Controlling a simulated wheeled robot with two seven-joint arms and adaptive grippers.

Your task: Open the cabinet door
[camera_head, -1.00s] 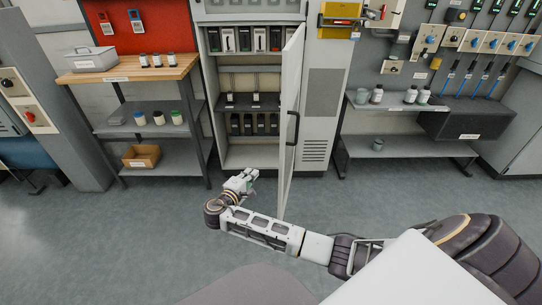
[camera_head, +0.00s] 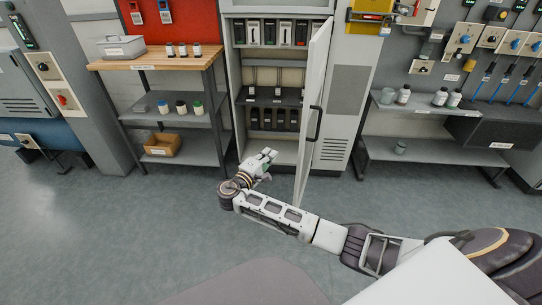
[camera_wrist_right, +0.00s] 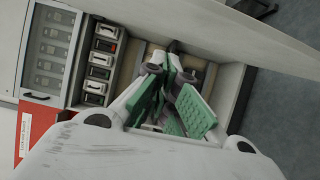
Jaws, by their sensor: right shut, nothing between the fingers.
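The cabinet (camera_head: 231,90) is grey, and its door (camera_head: 314,85) stands open, swung out toward me from the right side of the opening. The door (camera_wrist_right: 280,38) also shows there as a pale panel at upper right. My left gripper is not in view.
Shelves in the cabinet hold several dark boxes (camera_head: 266,118). A wooden-topped shelf unit (camera_head: 150,62) stands left of it, with a cardboard box (camera_head: 162,146) low down. A grey shelf unit (camera_head: 430,152) stands at right. The floor (camera_head: 130,235) in front is clear.

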